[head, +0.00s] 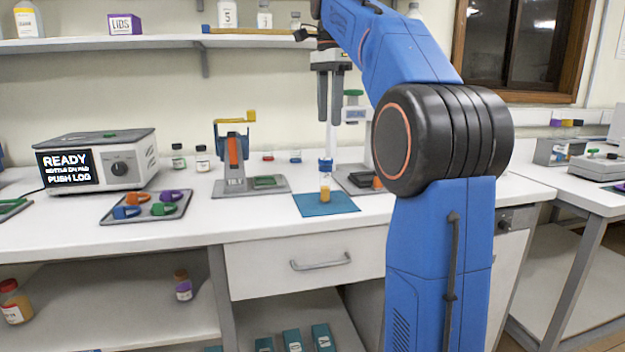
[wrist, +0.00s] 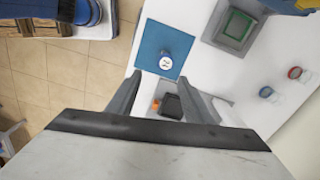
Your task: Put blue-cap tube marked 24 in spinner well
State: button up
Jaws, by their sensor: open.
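A blue-cap tube (head: 325,181) with amber contents stands upright on a blue mat (head: 343,203) on the bench. In the wrist view the tube (wrist: 166,62) is seen from above, with a pale marked top on the blue mat (wrist: 181,36); I cannot read the number. I cannot make out the spinner well for certain.
A grey stand with an orange part (head: 232,150) is left of the mat. A tray of coloured clips (head: 150,206) and a READY display box (head: 97,160) are farther left. A rack with coloured caps (head: 560,150) stands on the right bench. Small jars stand behind.

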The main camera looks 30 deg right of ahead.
send_near(325, 172)
jog(key=shift+m, duration=0.3)
jog(key=f, duration=0.3)
jog(key=w+d+f, duration=0.1)
jog(key=f, duration=0.1)
jog(key=shift+f, duration=0.15)
jog(key=shift+w+f, duration=0.2)
jog(key=shift+f, duration=1.15)
jog(key=shift+w+f, duration=0.2)
jog(key=shift+f, duration=1.2)
jog(key=c, duration=1.1)
notch_tip(325, 172, up, 10)
jog(key=shift+r, duration=0.1)
jog(key=shift+d, duration=0.15)
